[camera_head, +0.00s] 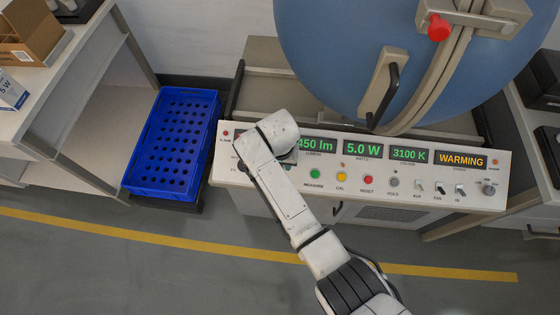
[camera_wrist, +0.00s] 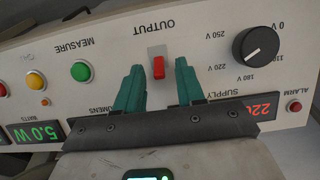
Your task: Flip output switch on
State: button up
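The output switch (camera_wrist: 158,67) is a red lever on a pale plate in the wrist view, beside the upside-down label OUTPUT. My gripper (camera_wrist: 159,76) has two teal fingers, spread apart, with the red lever between them in the picture. I see no finger touching the lever, and cannot tell how far the fingertips are from the panel. In the head view my arm covers the left part of the control panel (camera_head: 430,192), so the switch and the fingers are hidden there. Which way the lever is set is not clear.
The SUPPLY knob (camera_wrist: 256,46) and a green MEASURE button (camera_wrist: 81,71) flank the switch. A WARMING display (camera_head: 460,160) is lit on the panel. A blue crate (camera_head: 131,180) stands left of the panel, and a large blue sphere (camera_head: 350,50) stands behind it.

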notch_tip(320, 180, up, 11)
jog(key=s, duration=0.1)
jog(key=shift+s+f+p, duration=0.15)
jog(key=shift+p, duration=0.15)
dwell(0.7)
jog(key=s+d+f, duration=0.3)
jog(key=s+d, duration=0.3)
jog(key=d, duration=0.4)
jog(key=s+d+f, duration=0.3)
jog(key=s+d, duration=0.4)
jog(key=d, duration=0.3)
jog(key=s+d+r, duration=0.2)
jog(key=s+d, duration=0.8)
jog(key=s, duration=0.5)
jog(key=shift+s+d+r, duration=0.2)
jog(key=shift+d+r, duration=0.1)
jog(key=shift+r, duration=0.1)
